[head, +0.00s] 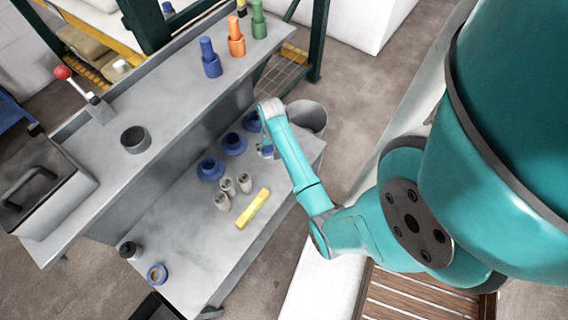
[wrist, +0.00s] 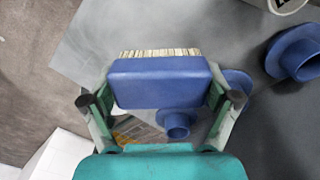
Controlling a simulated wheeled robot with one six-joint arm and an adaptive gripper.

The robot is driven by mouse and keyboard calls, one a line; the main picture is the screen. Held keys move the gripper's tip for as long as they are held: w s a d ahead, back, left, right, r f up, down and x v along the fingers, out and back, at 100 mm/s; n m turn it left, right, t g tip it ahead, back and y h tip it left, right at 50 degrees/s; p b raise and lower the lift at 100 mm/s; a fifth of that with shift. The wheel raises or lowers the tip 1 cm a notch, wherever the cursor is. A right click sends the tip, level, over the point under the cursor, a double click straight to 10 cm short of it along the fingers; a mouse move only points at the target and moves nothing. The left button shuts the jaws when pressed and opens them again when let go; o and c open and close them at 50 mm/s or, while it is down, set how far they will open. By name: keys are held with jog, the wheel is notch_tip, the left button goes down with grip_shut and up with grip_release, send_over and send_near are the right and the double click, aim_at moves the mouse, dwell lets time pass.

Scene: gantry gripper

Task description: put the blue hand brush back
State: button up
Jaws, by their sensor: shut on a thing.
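The blue hand brush (wrist: 160,84) is between the two fingers of my gripper (wrist: 160,98) in the wrist view. Its pale bristles point to the top of the picture, and the fingers press on its two short ends. In the head view my gripper (head: 267,143) is over the far right part of the lower bench (head: 185,235). Only a small blue bit of the brush (head: 266,151) shows there, mostly hidden by my arm. I cannot tell whether the brush touches the bench.
A grey bin (head: 307,116) is beyond the bench. The raised shelf (head: 175,100) holds blue, orange and green pieces. The bench's near middle is clear.

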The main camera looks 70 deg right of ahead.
jog(key=shift+m, duration=0.4)
jog(key=shift+s+d+f, duration=0.55)
jog(key=shift+s+f, duration=0.1)
jog(key=shift+f, duration=1.35)
jog(key=shift+s+d+f, duration=0.5)
jog(key=shift+s+f, duration=0.15)
jog(key=shift+f, duration=1.3)
jog(key=shift+s+d+f, duration=0.55)
jog(key=shift+s+f, duration=0.1)
jog(key=shift+f, duration=1.35)
jog(key=shift+f, duration=0.15)
jog(key=o, duration=1.3)
